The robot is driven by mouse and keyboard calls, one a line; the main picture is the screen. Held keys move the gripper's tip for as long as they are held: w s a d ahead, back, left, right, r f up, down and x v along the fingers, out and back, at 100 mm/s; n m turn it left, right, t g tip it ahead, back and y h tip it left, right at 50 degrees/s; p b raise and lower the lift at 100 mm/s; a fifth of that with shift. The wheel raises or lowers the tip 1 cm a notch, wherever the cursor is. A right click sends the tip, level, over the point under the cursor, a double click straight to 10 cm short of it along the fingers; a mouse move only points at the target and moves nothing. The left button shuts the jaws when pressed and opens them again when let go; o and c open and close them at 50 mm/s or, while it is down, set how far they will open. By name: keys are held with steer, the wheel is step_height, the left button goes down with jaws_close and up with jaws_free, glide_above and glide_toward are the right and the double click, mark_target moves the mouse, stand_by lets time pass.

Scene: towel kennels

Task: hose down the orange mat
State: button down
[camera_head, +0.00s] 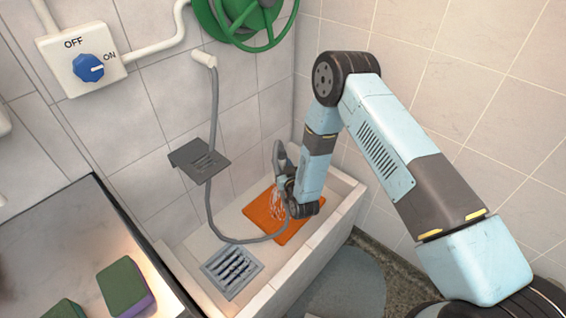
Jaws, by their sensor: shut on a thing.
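The orange mat (265,222) lies flat in the far part of a pale trough (330,234), partly hidden by my arm. My gripper (285,182) is above the mat, shut on the grey spray head (279,156) of the hose. White streaks of water fall from it onto the mat. The grey hose (213,120) hangs from a wall outlet (204,59), loops down into the trough and runs to the spray head. The blue knob (89,68) sits on a white plate marked OFF and ON; its pale mark appears to point towards ON.
A dark empty bracket (199,160) juts from the tiled wall behind the trough. A grey drain grate (231,271) lies at the trough's near end. Green-and-purple sponges (124,288) lie on a counter at the lower left.

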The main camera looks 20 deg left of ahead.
steer(key=shift+s+a, duration=0.3)
steer(key=shift+s, duration=0.35)
steer(key=shift+s+a, duration=0.25)
steer(key=shift+s, duration=0.4)
steer(key=shift+s+a, duration=0.3)
steer(key=shift+s, duration=0.35)
steer(key=shift+s, duration=0.2)
steer(key=shift+w, duration=0.1)
